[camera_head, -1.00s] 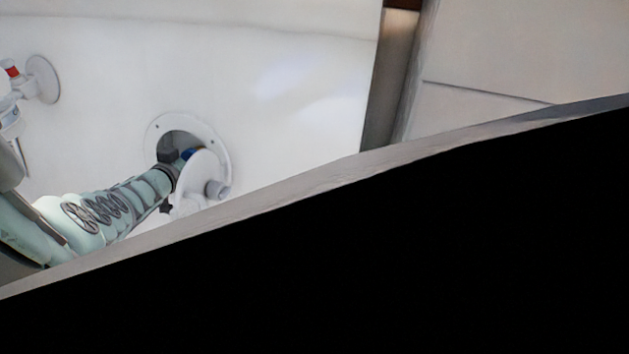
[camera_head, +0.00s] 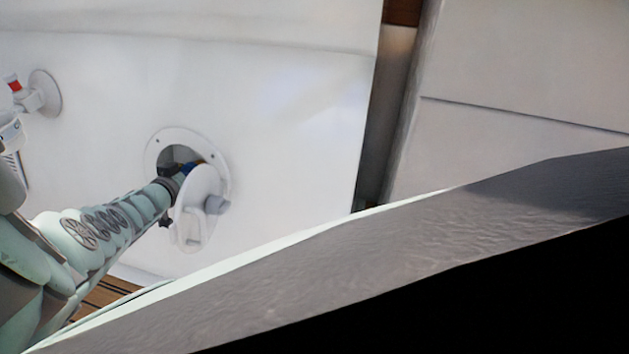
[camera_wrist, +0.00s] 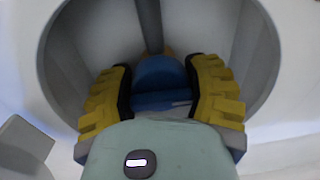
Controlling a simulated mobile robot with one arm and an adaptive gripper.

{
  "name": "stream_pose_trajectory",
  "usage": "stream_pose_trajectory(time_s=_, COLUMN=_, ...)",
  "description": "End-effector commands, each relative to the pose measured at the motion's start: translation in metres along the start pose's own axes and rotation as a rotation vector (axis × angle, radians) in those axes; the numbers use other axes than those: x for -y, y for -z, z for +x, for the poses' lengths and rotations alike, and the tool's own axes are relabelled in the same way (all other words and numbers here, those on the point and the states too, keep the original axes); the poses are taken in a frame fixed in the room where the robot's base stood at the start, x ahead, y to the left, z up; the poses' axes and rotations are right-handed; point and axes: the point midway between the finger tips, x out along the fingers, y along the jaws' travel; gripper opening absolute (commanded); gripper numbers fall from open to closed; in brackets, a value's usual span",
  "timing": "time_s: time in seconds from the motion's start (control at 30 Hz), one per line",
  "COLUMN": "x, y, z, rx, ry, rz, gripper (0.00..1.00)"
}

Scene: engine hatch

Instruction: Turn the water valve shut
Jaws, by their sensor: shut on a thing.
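The water valve's blue handle (camera_wrist: 160,74) is inside a round white hatch (camera_wrist: 262,90) in the wall. In the wrist view, my gripper (camera_wrist: 160,66) reaches into the opening, with its yellow padded fingers on both sides of the blue handle, shut on it. A grey pipe (camera_wrist: 150,24) runs behind the handle. In the head view, the hatch ring (camera_head: 152,150) surrounds the dark opening, and only a little of the blue handle (camera_head: 194,166) shows past my arm. The handle's full angle is hidden.
The white hatch lid (camera_head: 196,222) hangs open below and right of the opening, close to my arm. A white fixture with a red part (camera_head: 14,83) is at the far left. A large dark-grey edge (camera_head: 330,285) fills the lower right foreground. Wooden slats (camera_head: 100,294) show below.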

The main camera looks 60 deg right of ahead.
Motion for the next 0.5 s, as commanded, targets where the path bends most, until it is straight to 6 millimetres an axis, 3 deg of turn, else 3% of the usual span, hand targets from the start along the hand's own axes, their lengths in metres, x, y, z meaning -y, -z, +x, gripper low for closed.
stream_pose_trajectory(time_s=0.27, x=-0.0005, y=0.0009, z=0.0005, rx=-0.004, ry=-0.003, rz=0.072, gripper=0.17)
stream_pose_trajectory(time_s=0.5, x=-0.0003, y=0.0009, z=0.0009, rx=-0.009, ry=-0.006, rz=0.245, gripper=0.17)
